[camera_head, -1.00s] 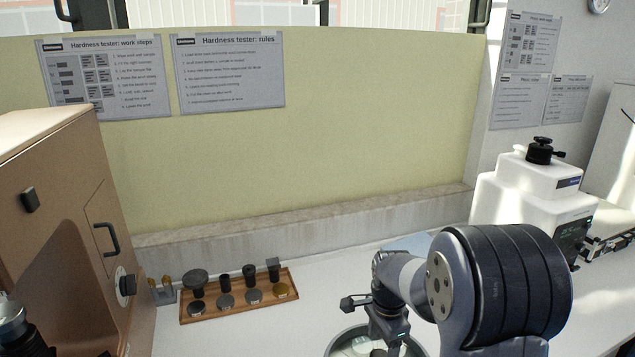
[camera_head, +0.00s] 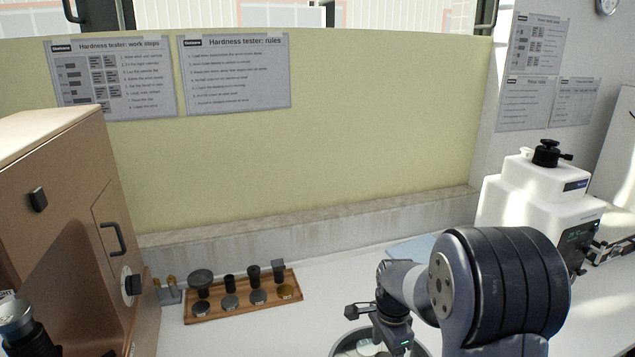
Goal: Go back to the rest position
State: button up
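My arm comes in at the lower right, with its large dark joint in front of the bench. My gripper (camera_head: 392,350) points down over a round metal-rimmed bowl (camera_head: 336,348) at the bottom edge of the view. The bowl is partly cut off by the frame and partly hidden by the gripper, and pale items show inside it. The fingertips are too small and hidden to tell whether they are open or shut, or whether they hold anything.
A wooden tray (camera_head: 215,318) with several dark and metal parts stands left of the gripper, beside a small holder (camera_head: 170,294). A brown tester (camera_head: 60,190) fills the left side. A white tester (camera_head: 530,215) stands at the right. Bare bench lies between tray and bowl.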

notch_tip(320, 180, up, 9)
notch_tip(320, 180, down, 11)
jog(key=shift+r, duration=0.15)
jog(key=shift+f, duration=0.3)
jog(key=n+p, duration=0.1)
jog(key=n, duration=0.5)
jog(key=shift+n+p, duration=0.3)
jog(key=shift+p, duration=0.05)
jog(key=n+p, duration=0.1)
jog(key=n, duration=0.4)
jog(key=shift+p, duration=0.3)
